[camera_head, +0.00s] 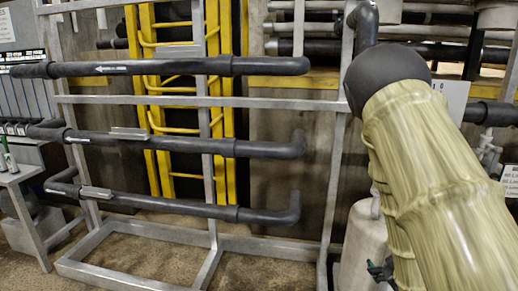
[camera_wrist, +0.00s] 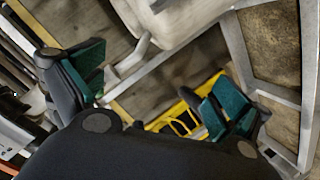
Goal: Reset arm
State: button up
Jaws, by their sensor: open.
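My gripper (camera_wrist: 150,98) shows in the wrist view with its two green-padded fingers spread wide apart, one at the left and one at the right. Nothing is between the pads; the floor, a metal frame and a white rounded object show beyond them. In the head view my arm, covered in a pale yellow-green sleeve with a dark round joint, fills the right side.
A grey metal frame (camera_head: 212,185) carries dark horizontal pipes (camera_head: 160,68) across the left and middle. A yellow ladder (camera_head: 150,110) stands behind it. A white tank (camera_head: 362,245) stands behind my arm. A small table (camera_head: 22,173) is at far left. Bare floor shows below the frame.

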jog(key=s+a+f+m+g+y, duration=0.15)
jog(key=s+a+f+g, duration=0.4)
jog(key=s+f, duration=0.9)
jog(key=s+a+f+m+g+y, duration=0.1)
jog(key=s+a+f+m+g, duration=0.35)
jog(key=s+f, duration=1)
jog(key=s+a+f+g+y, duration=0.1)
jog(key=s+a+f+g, duration=0.3)
jog(key=s+a, duration=0.55)
notch_tip(320, 180, up, 19)
jog(key=d+p, duration=0.1)
jog(key=p, duration=1.9)
jog(key=shift+s+d+r, duration=0.15)
jog(key=shift+s+d, duration=0.25)
